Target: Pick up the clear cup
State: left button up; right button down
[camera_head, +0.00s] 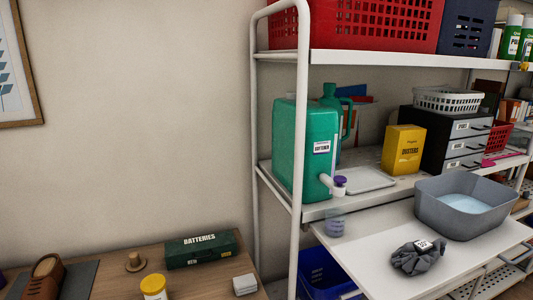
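The clear cup (334,224) is small and see-through with a bluish tint. It stands on the left part of the white pull-out board (368,262), below the purple-capped spout (339,184) of the green jug. Whether anything is in the cup is too small to tell. Neither of my grippers shows in the head view.
The green jug (300,150) stands on the shelf above, its spout overhanging the cup. A wooden table (200,284) is at lower left.

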aim_at(335, 222)
jog(key=z, duration=1.25)
jog(key=u, duration=0.35)
jog(key=i+l+u, duration=0.25)
jog(key=u, duration=0.2)
jog(key=i+l+u, duration=0.2)
jog(key=l+u, duration=0.25)
